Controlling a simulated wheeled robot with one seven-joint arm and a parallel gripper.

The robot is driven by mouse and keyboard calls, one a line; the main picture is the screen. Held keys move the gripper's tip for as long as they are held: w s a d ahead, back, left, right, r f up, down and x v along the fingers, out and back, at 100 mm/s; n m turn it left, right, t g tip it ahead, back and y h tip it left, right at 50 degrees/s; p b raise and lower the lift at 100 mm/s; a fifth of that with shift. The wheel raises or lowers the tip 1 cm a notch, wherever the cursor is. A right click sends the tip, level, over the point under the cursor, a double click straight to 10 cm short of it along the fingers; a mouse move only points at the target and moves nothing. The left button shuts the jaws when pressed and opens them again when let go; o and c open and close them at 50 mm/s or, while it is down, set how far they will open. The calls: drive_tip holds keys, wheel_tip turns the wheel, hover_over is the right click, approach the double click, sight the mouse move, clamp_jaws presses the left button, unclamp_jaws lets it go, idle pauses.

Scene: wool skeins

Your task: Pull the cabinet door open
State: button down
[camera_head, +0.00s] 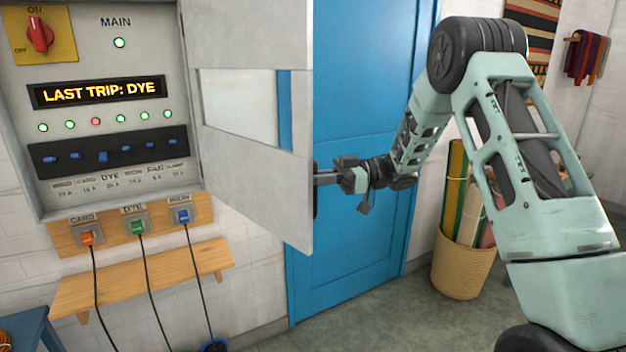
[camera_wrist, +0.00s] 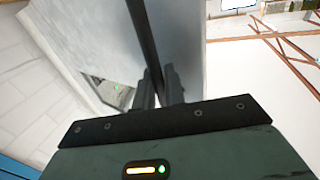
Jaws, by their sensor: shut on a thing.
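The cabinet door (camera_head: 255,145) is a pale grey panel with a window slot, swung wide open to the right of the electrical cabinet (camera_head: 105,185). Its inside face shows in the head view. My gripper (camera_head: 326,178) is at the door's free right edge, shut on the dark door handle (camera_head: 316,200), which is mostly hidden behind the door. In the wrist view, my gripper (camera_wrist: 158,88) has its dark fingers around the long black handle (camera_wrist: 143,40), against the grey door (camera_wrist: 95,50).
A blue door (camera_head: 365,130) stands behind my arm. A wicker basket (camera_head: 462,265) of rolls is on the floor at right. A wooden shelf (camera_head: 140,280) and plugs with hanging cables are below the cabinet. Floor between shelf and basket looks clear.

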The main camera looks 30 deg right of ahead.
drive_tip(key=shift+r, duration=0.1)
drive_tip(key=c, duration=1.6)
unclamp_jaws()
drive_tip(key=shift+d, duration=0.1)
drive_tip(key=b+v, duration=0.4)
drive_tip(key=v, duration=1.3)
drive_tip(key=shift+d+b, duration=0.1)
drive_tip(key=shift+b, duration=0.2)
